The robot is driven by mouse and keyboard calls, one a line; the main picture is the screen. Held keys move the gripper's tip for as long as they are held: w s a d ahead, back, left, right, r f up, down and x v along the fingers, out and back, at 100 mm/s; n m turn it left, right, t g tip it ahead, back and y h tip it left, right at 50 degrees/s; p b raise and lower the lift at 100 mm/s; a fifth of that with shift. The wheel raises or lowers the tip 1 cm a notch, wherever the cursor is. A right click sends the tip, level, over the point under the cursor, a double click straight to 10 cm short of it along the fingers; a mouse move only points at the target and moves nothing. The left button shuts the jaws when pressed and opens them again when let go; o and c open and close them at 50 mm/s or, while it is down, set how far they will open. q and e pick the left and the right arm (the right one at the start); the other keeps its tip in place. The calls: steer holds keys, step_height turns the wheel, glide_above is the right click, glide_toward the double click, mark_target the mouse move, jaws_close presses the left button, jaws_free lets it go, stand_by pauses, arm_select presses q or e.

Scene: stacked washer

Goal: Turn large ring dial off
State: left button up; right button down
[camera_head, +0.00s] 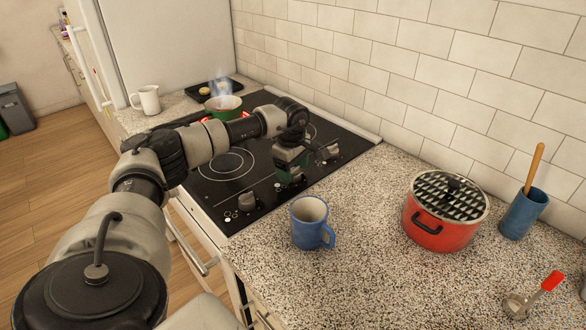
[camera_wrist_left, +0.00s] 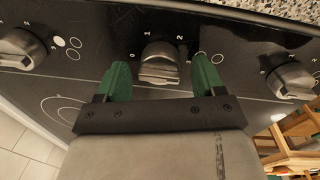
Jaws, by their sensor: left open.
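A black glass cooktop (camera_head: 218,160) has ring-marked burners and a row of grey dials along its near right side. One dial (camera_head: 247,201) shows at the front and another (camera_head: 331,152) farther back. My left gripper (camera_head: 289,180) hangs over the row between them. In the left wrist view the open green fingers (camera_wrist_left: 161,74) sit on either side of a middle dial (camera_wrist_left: 160,54) marked 0 to 3. I see gaps beside it; contact is not clear. Other dials stand left (camera_wrist_left: 20,48) and right (camera_wrist_left: 292,80). The right gripper is out of view.
A green pot (camera_head: 223,106) gives off pale steam at the cooktop's far side. A blue mug (camera_head: 309,228) stands close to the cooktop edge. A red lidded pot (camera_head: 437,228), a blue utensil holder (camera_head: 524,213) and a red-handled ladle (camera_head: 541,290) are farther right.

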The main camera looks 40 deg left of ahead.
arm_select(q)
steer(key=shift+f, duration=0.3)
steer(key=c, duration=0.9)
